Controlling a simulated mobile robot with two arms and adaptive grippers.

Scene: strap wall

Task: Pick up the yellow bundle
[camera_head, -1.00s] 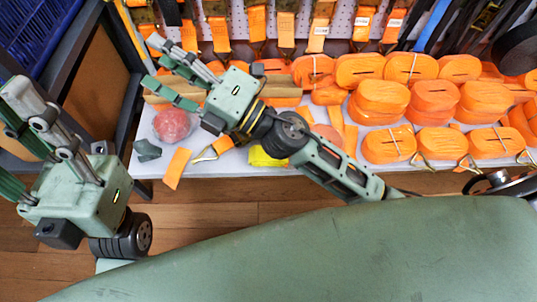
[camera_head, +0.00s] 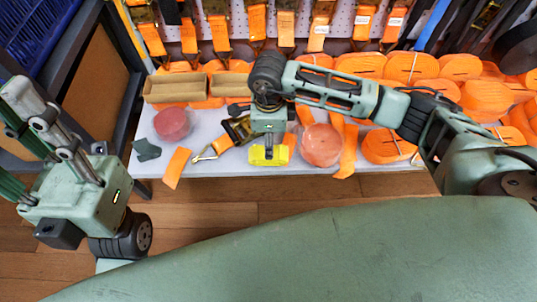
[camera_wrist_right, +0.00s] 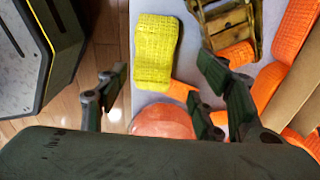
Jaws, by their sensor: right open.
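The yellow bundle (camera_head: 268,155) lies near the front edge of the white shelf, partly hidden by my right gripper (camera_head: 268,134) in the head view. In the right wrist view the bundle (camera_wrist_right: 156,48) is a textured, folded yellow strap. My right gripper (camera_wrist_right: 160,88) is open there, its fingers on either side of the view with the bundle ahead between them. It holds nothing. In the head view its fingers are mostly hidden beneath the wrist. My left gripper (camera_head: 22,135) is at the far left, away from the shelf, and its fingertips are partly cut off.
A salmon round roll (camera_head: 321,146) sits right of the bundle; it also shows in the right wrist view (camera_wrist_right: 165,122). A ratchet buckle (camera_head: 236,130) lies to its left. A red roll (camera_head: 172,124) and cardboard box (camera_head: 175,88) are farther left. Orange strap rolls (camera_head: 487,98) fill the right.

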